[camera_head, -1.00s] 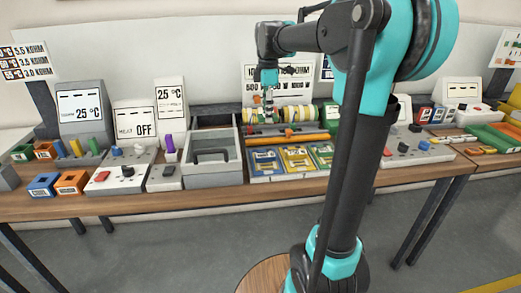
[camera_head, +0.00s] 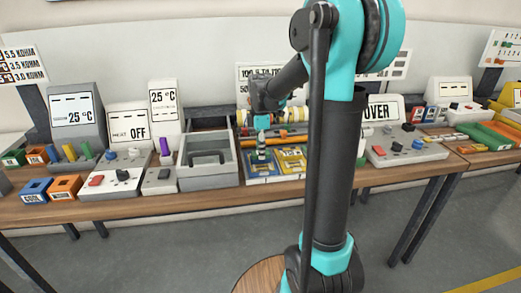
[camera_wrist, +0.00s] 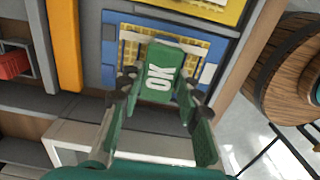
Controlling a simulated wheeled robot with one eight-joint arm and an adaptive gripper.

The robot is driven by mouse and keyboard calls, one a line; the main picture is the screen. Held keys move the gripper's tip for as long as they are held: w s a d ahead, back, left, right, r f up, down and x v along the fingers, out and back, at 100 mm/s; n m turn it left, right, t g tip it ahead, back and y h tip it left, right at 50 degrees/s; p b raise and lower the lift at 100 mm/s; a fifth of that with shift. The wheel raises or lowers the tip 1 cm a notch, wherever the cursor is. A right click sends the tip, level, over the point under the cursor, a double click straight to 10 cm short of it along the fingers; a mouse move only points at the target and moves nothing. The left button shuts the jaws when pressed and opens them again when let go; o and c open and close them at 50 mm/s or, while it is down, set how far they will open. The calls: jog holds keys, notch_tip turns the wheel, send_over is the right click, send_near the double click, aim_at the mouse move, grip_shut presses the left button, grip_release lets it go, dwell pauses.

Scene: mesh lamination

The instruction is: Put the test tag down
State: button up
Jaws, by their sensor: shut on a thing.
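My gripper (camera_wrist: 160,85) is shut on a green tag marked OK (camera_wrist: 160,70), which shows between the fingers in the wrist view. The tag is over the blue framed tray (camera_wrist: 220,48) with yellow mesh inside it. I cannot tell whether the tag touches the mesh. In the head view my gripper (camera_head: 262,152) points down at the blue tray (camera_head: 263,171), the leftmost of the row. The tag is too small to make out clearly there.
The yellow tray (camera_head: 291,162) lies right beside the blue one. A grey open box (camera_head: 207,180) stands to the left. An orange bar (camera_wrist: 65,45) lies behind the trays. My arm hides part of the bench to the right.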

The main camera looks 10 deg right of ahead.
jog(key=o, duration=1.1)
jog(key=shift+f, duration=0.1)
notch_tip(320, 180, up, 12)
